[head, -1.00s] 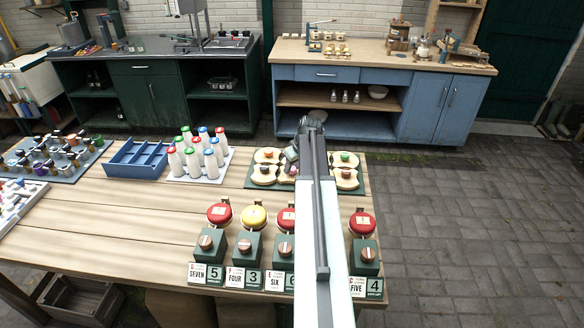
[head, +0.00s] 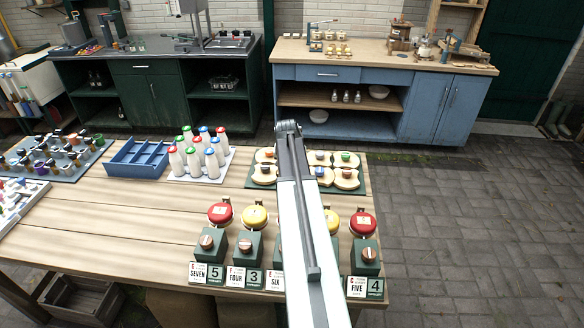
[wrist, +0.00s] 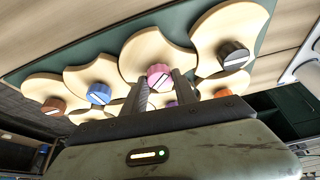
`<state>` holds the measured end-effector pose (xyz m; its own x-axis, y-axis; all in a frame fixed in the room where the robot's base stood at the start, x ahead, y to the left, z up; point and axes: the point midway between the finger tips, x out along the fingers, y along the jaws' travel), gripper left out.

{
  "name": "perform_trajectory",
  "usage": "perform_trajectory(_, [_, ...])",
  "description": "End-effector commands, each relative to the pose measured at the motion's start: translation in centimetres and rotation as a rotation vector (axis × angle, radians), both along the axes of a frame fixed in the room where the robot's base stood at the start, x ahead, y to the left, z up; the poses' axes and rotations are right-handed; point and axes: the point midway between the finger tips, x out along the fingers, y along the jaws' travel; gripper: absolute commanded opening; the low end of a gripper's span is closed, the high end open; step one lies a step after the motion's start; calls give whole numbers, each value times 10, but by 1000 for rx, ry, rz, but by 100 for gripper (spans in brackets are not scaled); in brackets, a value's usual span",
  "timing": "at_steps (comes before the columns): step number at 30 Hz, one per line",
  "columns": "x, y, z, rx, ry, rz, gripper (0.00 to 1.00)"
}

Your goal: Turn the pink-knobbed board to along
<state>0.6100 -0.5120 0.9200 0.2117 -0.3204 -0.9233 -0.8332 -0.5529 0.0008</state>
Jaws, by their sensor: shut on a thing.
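The pink-knobbed board (wrist: 148,50) is a pale wooden board with wavy edges, in the upper middle of the wrist view. Its pink knob (wrist: 158,72) has a white line slanting across it. My gripper (wrist: 160,84) has a finger on either side of the pink knob and is shut on it. In the head view my arm hides the pink knob and my gripper.
The boards lie on a green base (head: 250,180) near the table's far edge. White bottles (head: 194,160) with coloured caps and a blue tray (head: 137,157) stand to the left. Red and yellow domed devices (head: 220,213) line the near edge. The table's left middle is clear.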

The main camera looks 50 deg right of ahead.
Motion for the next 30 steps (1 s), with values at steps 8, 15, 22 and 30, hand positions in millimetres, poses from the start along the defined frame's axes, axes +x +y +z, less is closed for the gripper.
perform_trajectory(8, [2, 0, 0, -1, 4, -258, 0])
perform_trajectory(15, [3, 0, 0, -1, 4, -463, 0])
perform_trajectory(22, [3, 0, 0, 0, 3, -606, 0])
perform_trajectory(30, [2, 0, 0, -1, 3, -696, 0])
